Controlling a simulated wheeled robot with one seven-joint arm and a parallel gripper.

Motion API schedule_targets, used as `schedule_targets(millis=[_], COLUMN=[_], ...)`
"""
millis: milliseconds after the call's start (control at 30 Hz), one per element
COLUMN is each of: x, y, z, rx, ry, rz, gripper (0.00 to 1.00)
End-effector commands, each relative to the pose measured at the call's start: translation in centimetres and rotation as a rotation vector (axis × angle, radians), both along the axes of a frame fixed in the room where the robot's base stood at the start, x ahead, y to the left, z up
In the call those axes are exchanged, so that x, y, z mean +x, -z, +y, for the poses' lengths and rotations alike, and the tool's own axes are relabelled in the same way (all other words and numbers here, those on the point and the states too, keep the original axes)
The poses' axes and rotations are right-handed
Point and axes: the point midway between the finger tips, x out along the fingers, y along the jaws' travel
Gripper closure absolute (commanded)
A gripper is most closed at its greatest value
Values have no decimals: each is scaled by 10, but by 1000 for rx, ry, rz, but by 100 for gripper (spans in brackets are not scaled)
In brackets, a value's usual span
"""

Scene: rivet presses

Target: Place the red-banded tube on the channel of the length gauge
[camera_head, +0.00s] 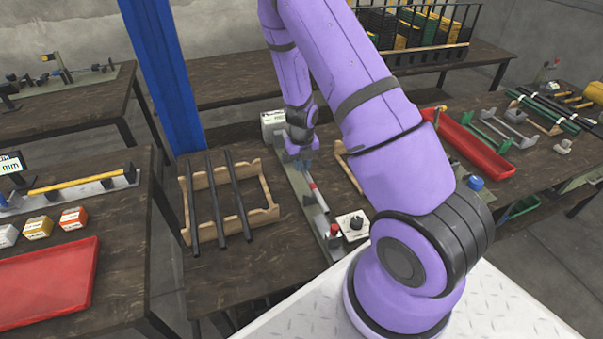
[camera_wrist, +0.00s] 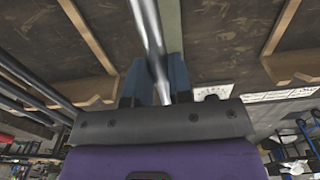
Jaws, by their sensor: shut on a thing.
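A silver tube with a red band (camera_head: 314,188) shows below my gripper (camera_head: 300,158) in the head view. In the wrist view the shiny tube (camera_wrist: 148,30) runs between my gripper's blue fingers (camera_wrist: 154,80), which are shut on it. The tube is over a long grey-green rail fixture (camera_head: 294,178) on the middle table. I cannot tell whether it touches the rail. A fixture with a "mm" display (camera_head: 12,163) and a yellow bar (camera_head: 80,184) stands on the left table. I cannot tell for certain which is the length gauge.
A wooden rack (camera_head: 262,216) with several dark rods is left of the rail. A red knob (camera_head: 334,229) and a white box with a black knob (camera_head: 353,224) are at its near end. A blue post (camera_head: 165,75) rises behind. A red tray (camera_head: 470,145) is at right.

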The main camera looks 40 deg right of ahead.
Motion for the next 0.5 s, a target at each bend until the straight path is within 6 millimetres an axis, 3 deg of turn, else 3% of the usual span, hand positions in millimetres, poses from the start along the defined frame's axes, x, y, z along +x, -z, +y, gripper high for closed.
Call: schedule_targets(millis=[500], x=[1], y=[46], z=[0], rx=[-1], ry=[-2], rz=[-2], gripper=[100])
